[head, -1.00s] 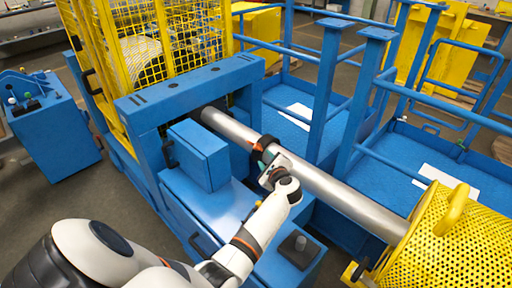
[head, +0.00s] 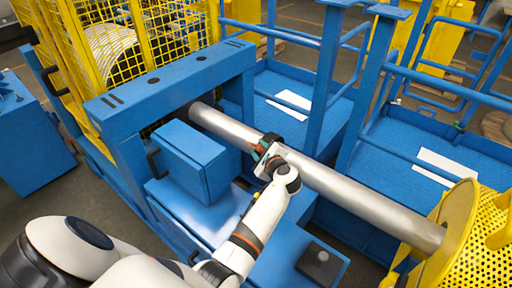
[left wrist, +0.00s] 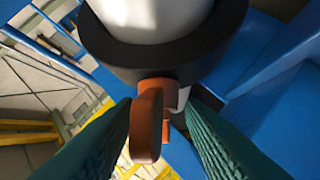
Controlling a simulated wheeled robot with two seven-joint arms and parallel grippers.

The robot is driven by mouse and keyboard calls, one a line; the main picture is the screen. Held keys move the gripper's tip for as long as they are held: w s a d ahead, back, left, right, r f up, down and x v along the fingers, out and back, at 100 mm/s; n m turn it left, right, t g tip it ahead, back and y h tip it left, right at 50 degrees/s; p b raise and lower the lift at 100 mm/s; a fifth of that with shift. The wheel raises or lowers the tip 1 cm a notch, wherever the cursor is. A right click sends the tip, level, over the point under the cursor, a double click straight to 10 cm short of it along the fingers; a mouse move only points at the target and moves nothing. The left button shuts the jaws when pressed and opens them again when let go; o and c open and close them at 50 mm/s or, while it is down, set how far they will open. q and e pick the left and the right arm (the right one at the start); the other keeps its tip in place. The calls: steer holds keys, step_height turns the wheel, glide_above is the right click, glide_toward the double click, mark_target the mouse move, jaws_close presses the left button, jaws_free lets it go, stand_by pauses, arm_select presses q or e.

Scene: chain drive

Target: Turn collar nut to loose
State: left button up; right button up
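The collar nut (head: 270,139) is a dark ring around the long silver shaft (head: 345,194), about midway along its visible length. In the left wrist view the black collar (left wrist: 165,62) fills the top, with an orange lug (left wrist: 147,125) sticking out from it. My left gripper (head: 262,163) is at the near side of the collar and partly hides it. In the left wrist view its green fingers (left wrist: 158,128) stand on both sides of the lug. The lug is close to the left finger, with a gap to the right finger. My right gripper is not in view.
A blue machine frame (head: 175,80) with a yellow mesh guard (head: 175,30) stands at the left end of the shaft. A blue box (head: 192,155) sits beside my arm. A yellow perforated guard (head: 465,235) is at the right end. Blue posts and rails stand behind.

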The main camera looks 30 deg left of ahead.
arm_select(q)
steer(key=shift+d+r, duration=0.1)
steer(key=shift+d, duration=0.05)
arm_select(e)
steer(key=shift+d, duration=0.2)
arm_select(q)
steer(key=shift+c, duration=0.6)
steer(key=c, duration=0.6)
steer(key=shift+c, duration=0.2)
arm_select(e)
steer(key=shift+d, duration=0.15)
